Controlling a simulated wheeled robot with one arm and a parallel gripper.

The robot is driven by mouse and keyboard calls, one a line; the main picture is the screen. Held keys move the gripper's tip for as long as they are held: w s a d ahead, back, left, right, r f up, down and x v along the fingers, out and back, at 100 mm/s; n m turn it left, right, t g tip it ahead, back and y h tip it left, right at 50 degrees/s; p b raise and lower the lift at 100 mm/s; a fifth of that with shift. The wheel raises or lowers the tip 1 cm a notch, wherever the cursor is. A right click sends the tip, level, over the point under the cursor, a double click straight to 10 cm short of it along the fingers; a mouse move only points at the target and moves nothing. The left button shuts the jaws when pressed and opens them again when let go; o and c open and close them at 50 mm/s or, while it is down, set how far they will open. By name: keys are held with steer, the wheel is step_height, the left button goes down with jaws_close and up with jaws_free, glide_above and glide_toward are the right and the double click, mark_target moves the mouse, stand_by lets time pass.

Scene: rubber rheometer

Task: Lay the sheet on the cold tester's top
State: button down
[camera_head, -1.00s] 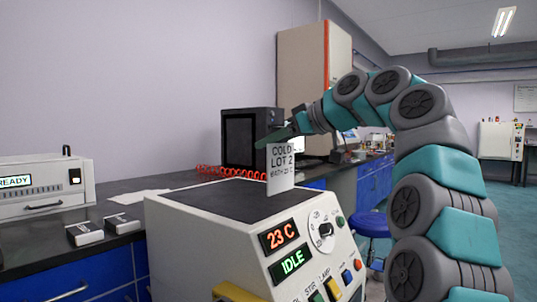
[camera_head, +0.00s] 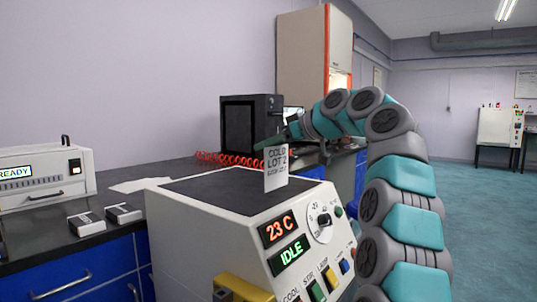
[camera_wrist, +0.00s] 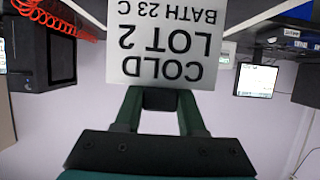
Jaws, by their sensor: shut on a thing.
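The sheet (camera_head: 276,168) is a small white card reading "COLD LOT 2" with a line for bath 23 C. My gripper (camera_head: 275,143) is shut on its upper edge and holds it hanging upright over the right part of the cold tester's dark top. The sheet also shows upside down in the wrist view (camera_wrist: 170,48), between the fingertips (camera_wrist: 160,95). The cold tester (camera_head: 215,231) is a white box with a flat dark top (camera_head: 218,188). Its sloped front reads "23 C" and "IDLE". I cannot tell whether the sheet's lower edge touches the top.
A black box-shaped device (camera_head: 250,122) and a coiled red hose (camera_head: 228,158) stand behind the tester. A white machine reading "READY" (camera_head: 42,178) and two small boxes (camera_head: 86,222) are on the left bench. The tester's top looks clear left of the sheet.

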steer(key=shift+f, duration=0.5)
steer(key=shift+f+b, duration=0.3)
steer(key=shift+b, duration=0.1)
steer(key=c, duration=0.5)
jaws_free()
steer(key=shift+r, duration=0.1)
steer(key=p+v, duration=0.1)
steer(key=v, duration=1.1)
steer(key=shift+r, duration=0.2)
